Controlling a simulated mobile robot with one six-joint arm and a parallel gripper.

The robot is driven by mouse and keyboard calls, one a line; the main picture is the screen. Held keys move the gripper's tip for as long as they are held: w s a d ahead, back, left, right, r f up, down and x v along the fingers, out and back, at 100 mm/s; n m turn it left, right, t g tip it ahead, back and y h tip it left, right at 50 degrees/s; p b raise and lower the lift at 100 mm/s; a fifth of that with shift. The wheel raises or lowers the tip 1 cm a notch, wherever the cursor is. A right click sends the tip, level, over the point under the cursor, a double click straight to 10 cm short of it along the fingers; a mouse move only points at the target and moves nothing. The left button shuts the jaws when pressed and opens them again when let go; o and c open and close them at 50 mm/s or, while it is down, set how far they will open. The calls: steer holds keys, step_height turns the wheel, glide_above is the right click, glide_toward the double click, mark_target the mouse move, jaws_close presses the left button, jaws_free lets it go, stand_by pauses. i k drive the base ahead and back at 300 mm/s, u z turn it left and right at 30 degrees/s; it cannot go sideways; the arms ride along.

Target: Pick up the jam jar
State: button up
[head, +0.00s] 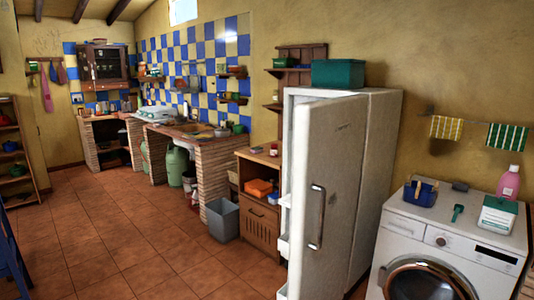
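A small reddish jar (273,149) stands on top of the wooden cabinet, close to the left side of the fridge. It may be the jam jar, but it is too small to be sure. No other clear jam jar shows. My gripper is not in view.
The white fridge (379,150) has its door (330,180) swung open, hiding part of the wooden cabinet (259,228). A grey bin (223,220) stands left of the cabinet. A washing machine (450,240) is at right. The tiled floor (130,245) is clear at left and centre.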

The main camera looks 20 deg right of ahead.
mark_target(274, 149)
steer(key=u, duration=0.05)
steer(key=i, duration=1.25)
steer(key=u, duration=0.3)
steer(key=i, duration=2.55)
steer(key=z, duration=0.1)
